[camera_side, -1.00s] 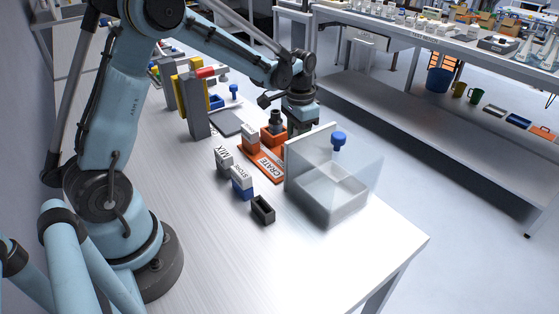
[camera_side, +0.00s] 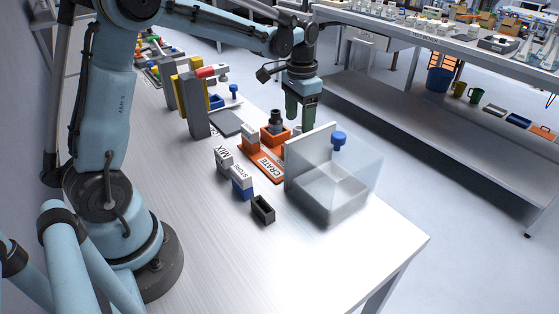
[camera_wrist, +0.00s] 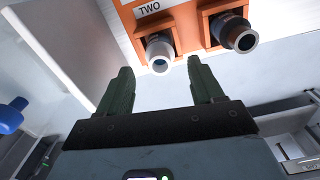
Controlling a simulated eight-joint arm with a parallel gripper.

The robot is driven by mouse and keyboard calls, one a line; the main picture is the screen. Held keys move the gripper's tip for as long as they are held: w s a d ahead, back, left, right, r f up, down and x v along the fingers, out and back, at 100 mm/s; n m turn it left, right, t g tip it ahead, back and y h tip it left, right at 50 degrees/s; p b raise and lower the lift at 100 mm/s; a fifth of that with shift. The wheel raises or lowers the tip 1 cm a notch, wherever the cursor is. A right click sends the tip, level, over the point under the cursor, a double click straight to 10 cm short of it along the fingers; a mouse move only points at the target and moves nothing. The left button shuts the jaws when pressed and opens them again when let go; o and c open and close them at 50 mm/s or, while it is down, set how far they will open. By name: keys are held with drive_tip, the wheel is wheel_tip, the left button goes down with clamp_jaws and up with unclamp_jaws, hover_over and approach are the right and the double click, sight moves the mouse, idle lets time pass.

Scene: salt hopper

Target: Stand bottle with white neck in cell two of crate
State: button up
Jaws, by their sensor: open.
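The orange crate (camera_wrist: 186,28) shows in the wrist view, with a label reading TWO. The bottle with the white neck (camera_wrist: 159,54) stands in the cell beside that label, its pale open mouth toward the camera. A dark-necked bottle (camera_wrist: 235,33) stands in the neighbouring cell. My gripper (camera_wrist: 158,68) is open and empty, its two green fingers apart and the white neck showing between and beyond their tips. In the side view my gripper (camera_side: 300,116) hangs above the far side of the crate (camera_side: 273,140).
A clear bin (camera_side: 335,190) with a white wall and a blue knob (camera_side: 338,138) stands right of the crate. Blocks marked MIX (camera_side: 223,158) and STORE (camera_side: 241,180) and a small black box (camera_side: 263,209) sit in front. The front of the table is clear.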

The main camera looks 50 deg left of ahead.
wheel_tip(320, 180, up, 6)
drive_tip(key=s+d+f+t, duration=0.1)
drive_tip(key=s+d+t, duration=0.2)
drive_tip(key=s, duration=0.4)
drive_tip(key=s+d+f+n+t, duration=0.1)
drive_tip(key=s+d+t, duration=0.3)
drive_tip(key=s, duration=0.3)
drive_tip(key=shift+s+d, duration=0.35)
drive_tip(key=shift+d, duration=0.4)
